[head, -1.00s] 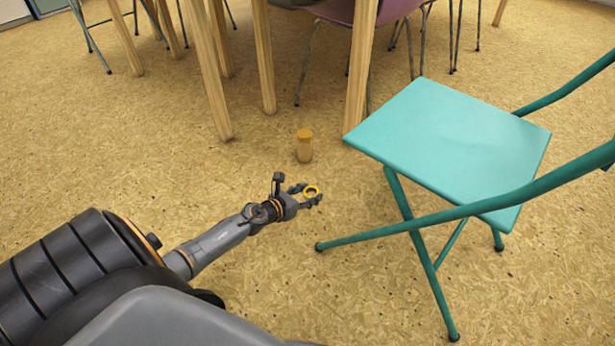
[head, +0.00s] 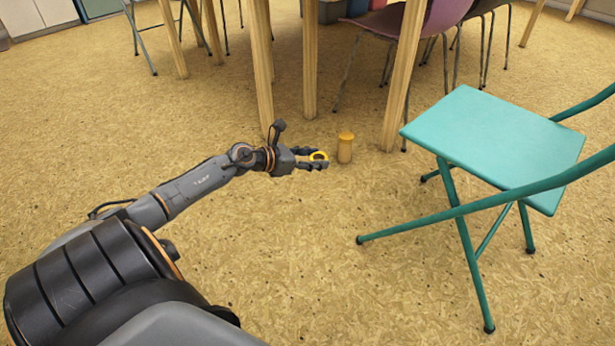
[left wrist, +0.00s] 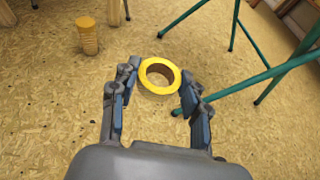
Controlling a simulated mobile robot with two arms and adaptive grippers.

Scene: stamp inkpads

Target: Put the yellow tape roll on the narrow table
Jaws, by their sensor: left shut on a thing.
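The yellow tape roll (head: 318,156) is between the fingertips of my left gripper (head: 312,159), which is shut on it above the floor. In the left wrist view the yellow tape roll (left wrist: 159,76) shows its brown inner core, with the fingers of my left gripper (left wrist: 154,92) on both sides of it. The narrow table cannot be told for sure; only wooden table legs (head: 262,70) show at the top, and their tabletop is out of view. My right gripper is not in view.
A teal folding chair (head: 495,135) stands at the right. An orange-brown cylinder (head: 345,147) stands on the floor just beyond my left gripper. A purple chair (head: 445,18) is behind the table legs. The floor at the lower middle is clear.

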